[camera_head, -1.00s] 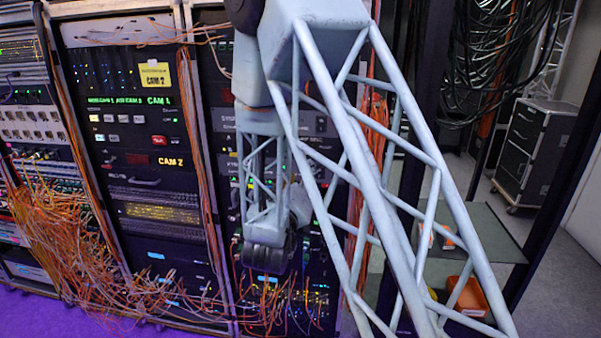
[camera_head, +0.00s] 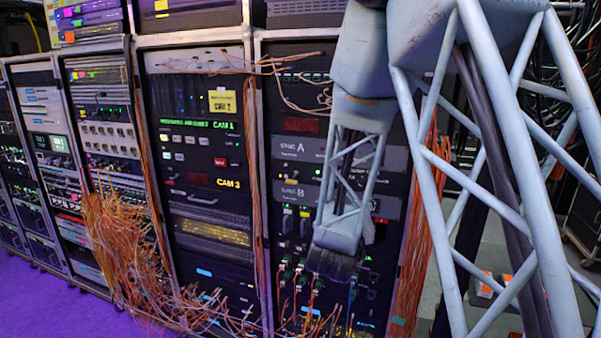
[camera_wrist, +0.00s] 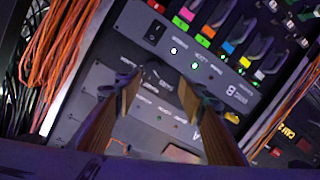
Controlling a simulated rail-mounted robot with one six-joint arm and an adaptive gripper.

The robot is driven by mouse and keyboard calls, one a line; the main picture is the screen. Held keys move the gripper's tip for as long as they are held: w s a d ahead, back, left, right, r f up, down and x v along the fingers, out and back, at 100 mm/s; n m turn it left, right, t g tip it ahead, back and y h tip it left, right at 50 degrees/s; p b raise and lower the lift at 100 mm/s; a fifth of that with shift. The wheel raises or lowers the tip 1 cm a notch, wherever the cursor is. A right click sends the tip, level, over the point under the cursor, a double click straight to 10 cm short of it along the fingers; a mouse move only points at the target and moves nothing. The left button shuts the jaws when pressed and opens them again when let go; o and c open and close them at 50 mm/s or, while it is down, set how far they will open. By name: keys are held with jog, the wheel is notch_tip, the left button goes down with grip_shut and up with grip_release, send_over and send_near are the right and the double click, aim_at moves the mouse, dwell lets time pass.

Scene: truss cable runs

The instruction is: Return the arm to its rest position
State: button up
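My arm comes in at the upper right of the head view as a pale blue-grey truss, with a smaller truss link hanging down in front of the rack with the sync A and sync B panels (camera_head: 300,150). My gripper (camera_wrist: 158,84) shows in the wrist view as two brown fingers, spread apart with nothing between them. The sync B panel (camera_wrist: 215,75) and part of the A panel (camera_wrist: 150,130) lie beyond the fingers. In the head view the gripper hangs in front of the lower rack, and its fingers are too dark to make out.
Orange cable bundles (camera_head: 125,240) spill from the racks at left, and another run (camera_head: 415,255) hangs beside the arm. Plugs and cables (camera_head: 300,285) stick out below the gripper. Orange items (camera_head: 485,285) show behind the truss. Purple floor (camera_head: 40,300) is clear at lower left.

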jog(key=s+a+r+g+y+b, duration=0.1)
jog(key=s+r+g+y, duration=0.2)
jog(key=s, duration=0.9)
jog(key=s+a+r+g+y+b, duration=0.1)
jog(key=s+r+g+y, duration=0.15)
jog(key=s, duration=0.95)
jog(key=s+d+f+g+b, duration=0.1)
jog(key=s+d+g, duration=0.2)
jog(key=s, duration=1.2)
jog(key=s+d+m+g, duration=0.1)
jog(key=s+d+g, duration=0.2)
jog(key=s, duration=1.3)
jog(key=shift+s+d+f+m+h+b, duration=0.3)
jog(key=shift+d+f+h+b, duration=0.05)
jog(key=shift+d, duration=0.1)
jog(key=shift+w+a, duration=0.1)
